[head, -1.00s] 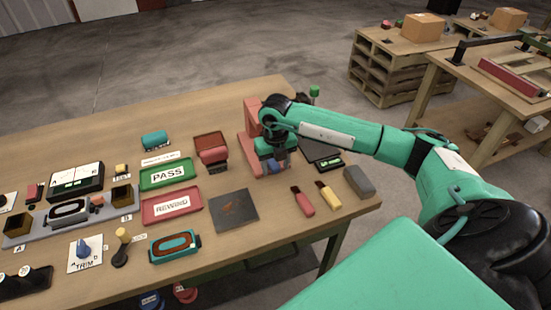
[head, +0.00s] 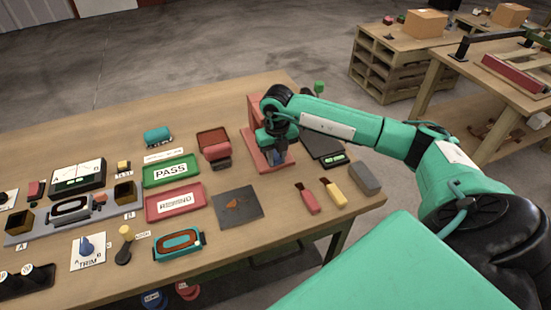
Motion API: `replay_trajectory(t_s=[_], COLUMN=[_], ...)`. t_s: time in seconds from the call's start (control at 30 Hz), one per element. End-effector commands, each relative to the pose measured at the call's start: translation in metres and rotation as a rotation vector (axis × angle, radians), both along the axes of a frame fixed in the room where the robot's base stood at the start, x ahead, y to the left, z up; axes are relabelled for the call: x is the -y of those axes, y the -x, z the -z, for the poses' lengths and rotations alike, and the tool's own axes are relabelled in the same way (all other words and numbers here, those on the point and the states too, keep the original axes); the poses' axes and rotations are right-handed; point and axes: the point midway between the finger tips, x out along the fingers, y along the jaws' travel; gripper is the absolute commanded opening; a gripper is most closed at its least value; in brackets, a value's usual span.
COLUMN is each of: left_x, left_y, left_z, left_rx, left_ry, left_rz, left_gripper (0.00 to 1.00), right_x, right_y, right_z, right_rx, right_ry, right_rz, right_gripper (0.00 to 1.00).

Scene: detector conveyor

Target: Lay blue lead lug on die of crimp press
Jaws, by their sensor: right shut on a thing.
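The crimp press (head: 256,150) is the red stand near the back right edge of the wooden bench. My right gripper (head: 279,158) points down over its base, in front of its upright. It is shut on a small blue piece, the blue lead lug (head: 281,153), which shows only in part between the dark fingers. The gripper hides the die and most of the lug, so I cannot tell whether the lug touches the die. My left gripper is not in view.
Red and yellow-handled brushes (head: 308,199) and a grey block (head: 365,179) lie near the right edge. A dark flat device (head: 322,148) sits right of the press.

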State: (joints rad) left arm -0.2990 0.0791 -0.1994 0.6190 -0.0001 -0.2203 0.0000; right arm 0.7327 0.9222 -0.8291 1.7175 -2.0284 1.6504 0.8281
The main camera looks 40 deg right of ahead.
Motion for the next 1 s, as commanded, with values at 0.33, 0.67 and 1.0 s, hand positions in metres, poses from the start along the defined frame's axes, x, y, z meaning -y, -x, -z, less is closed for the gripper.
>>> replay_trajectory(t_s=[0.33,0.67,1.0], left_x=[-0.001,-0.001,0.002], left_y=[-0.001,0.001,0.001], left_z=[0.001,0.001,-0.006], left_rx=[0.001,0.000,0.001], left_ry=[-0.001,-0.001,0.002], left_rz=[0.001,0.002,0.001], left_gripper=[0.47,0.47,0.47], right_x=[0.008,0.009,0.018], right_y=[-0.003,-0.004,-0.006], right_z=[-0.001,-0.001,-0.017], right_rx=[0.001,0.002,0.005], right_ry=[0.002,0.004,0.006], right_rz=[0.011,0.013,0.017], right_gripper=[0.02,0.50,0.50])
